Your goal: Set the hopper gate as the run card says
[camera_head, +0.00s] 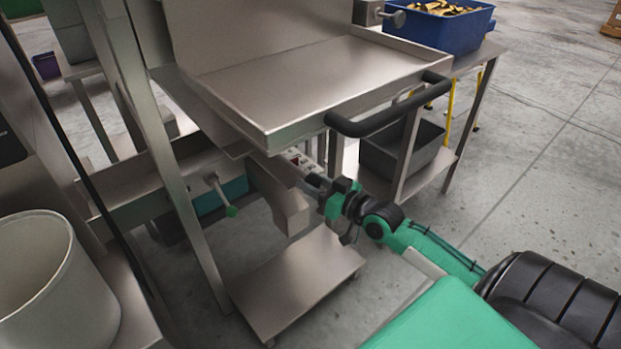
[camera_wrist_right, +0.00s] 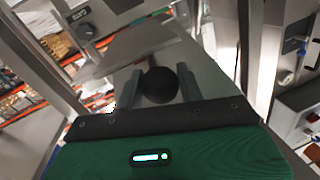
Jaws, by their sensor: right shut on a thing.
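In the right wrist view my right gripper (camera_wrist_right: 159,88) has its two dark fingers on either side of a round black knob (camera_wrist_right: 160,84), shut on it. The knob hides most of what it is mounted on. In the head view my right gripper (camera_head: 322,185) is below the steel tray, against the side of the grey metal chute (camera_head: 291,209); the knob is hidden there. A small pale panel with a red mark (camera_head: 297,161) sits just above the gripper. I cannot read any run card. My left gripper is not in view.
The steel tray (camera_head: 310,86) with a black bar handle (camera_head: 388,108) overhangs my right gripper. A low steel platform (camera_head: 297,279) is beneath. A blue bin (camera_head: 437,30) stands at the back right.

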